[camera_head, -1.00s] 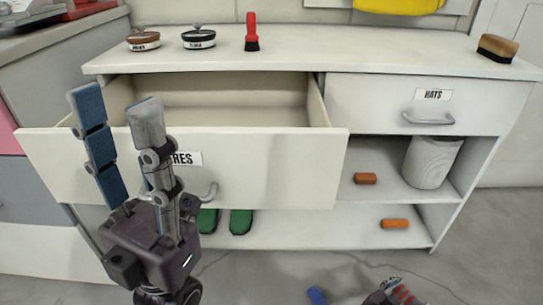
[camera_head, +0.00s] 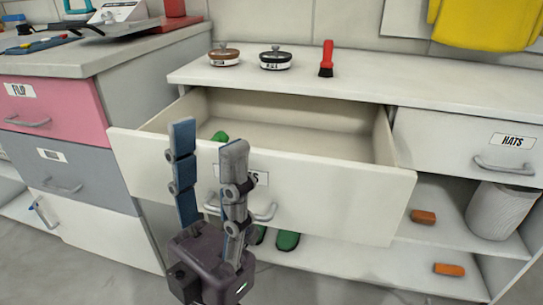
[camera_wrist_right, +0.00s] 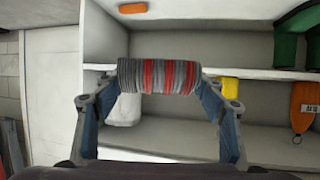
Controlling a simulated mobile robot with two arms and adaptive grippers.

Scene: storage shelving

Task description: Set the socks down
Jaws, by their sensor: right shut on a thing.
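The socks (camera_wrist_right: 158,76) are a rolled bundle with grey and red stripes, seen in the right wrist view. My right gripper (camera_wrist_right: 160,82) is shut on them, a finger at each end. Neither the socks nor my right gripper show in the head view. My left gripper (camera_head: 208,138) is open and empty, fingers up, in front of the pulled-out drawer (camera_head: 330,210) and hiding part of its label.
The HATS drawer (camera_head: 450,150) is shut. Below it are a white bin (camera_head: 500,210) and orange blocks (camera_head: 423,217). Green shoes (camera_head: 288,240) stand under the open drawer. Two lidded pots (camera_head: 275,60) and a red brush (camera_head: 327,60) stand on top. A pink drawer (camera_head: 55,110) is at left.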

